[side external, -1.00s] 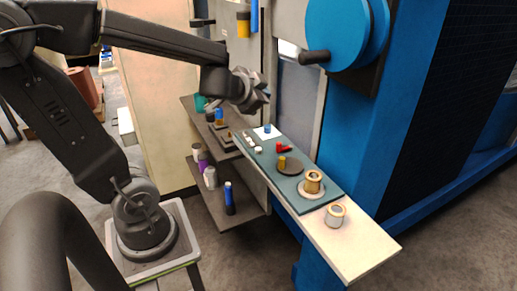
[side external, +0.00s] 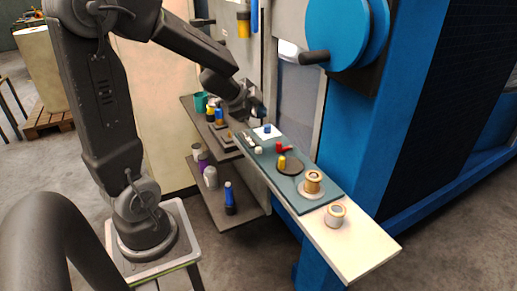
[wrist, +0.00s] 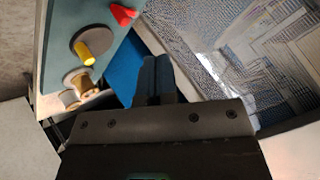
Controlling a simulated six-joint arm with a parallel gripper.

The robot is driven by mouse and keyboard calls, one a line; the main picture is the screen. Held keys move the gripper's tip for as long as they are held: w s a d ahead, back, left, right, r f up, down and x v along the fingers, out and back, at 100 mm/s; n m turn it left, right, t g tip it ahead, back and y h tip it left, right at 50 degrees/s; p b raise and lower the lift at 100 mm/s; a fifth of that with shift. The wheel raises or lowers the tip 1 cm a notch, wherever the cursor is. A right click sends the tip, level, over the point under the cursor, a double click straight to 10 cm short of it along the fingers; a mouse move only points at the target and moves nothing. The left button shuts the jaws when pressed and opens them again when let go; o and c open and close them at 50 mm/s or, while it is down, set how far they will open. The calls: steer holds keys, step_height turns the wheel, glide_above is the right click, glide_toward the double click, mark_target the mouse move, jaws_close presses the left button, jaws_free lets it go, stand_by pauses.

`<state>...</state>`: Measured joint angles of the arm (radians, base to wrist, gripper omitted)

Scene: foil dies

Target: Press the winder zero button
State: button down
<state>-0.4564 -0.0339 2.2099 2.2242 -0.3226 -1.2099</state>
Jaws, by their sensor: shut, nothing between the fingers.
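My gripper (side external: 257,112) is shut and empty, low above the far end of the teal panel (side external: 322,203). In the wrist view, its fingers (wrist: 155,75) are together. The panel bears a blue peg (side external: 267,129) on a white square, a red lever-like part (side external: 283,148), a yellow knob (side external: 282,162) on a dark disc, and a copper-coloured spool (side external: 312,182). Small pale buttons (side external: 258,150) sit on its left edge, partly hidden by the gripper. No label can be read, so I cannot tell which is the winder zero button. The yellow knob also shows in the wrist view (wrist: 97,40).
A metal-topped cylinder (side external: 335,214) stands on the pale board (side external: 352,252) at the near end. Shelves at left hold several bottles, including a blue one (side external: 229,198). A blue machine (side external: 385,150) rises behind the panel, with a wheel and dark handle (side external: 313,57).

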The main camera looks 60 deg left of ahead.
mark_target(259, 149)
steer(key=shift+f, duration=0.1)
steer(key=shift+f, duration=4.25)
steer(key=shift+f, duration=0.15)
steer(key=shift+f, duration=0.3)
steer(key=shift+f, duration=0.45)
steer(key=shift+r, duration=0.9)
steer(key=shift+r, duration=2.5)
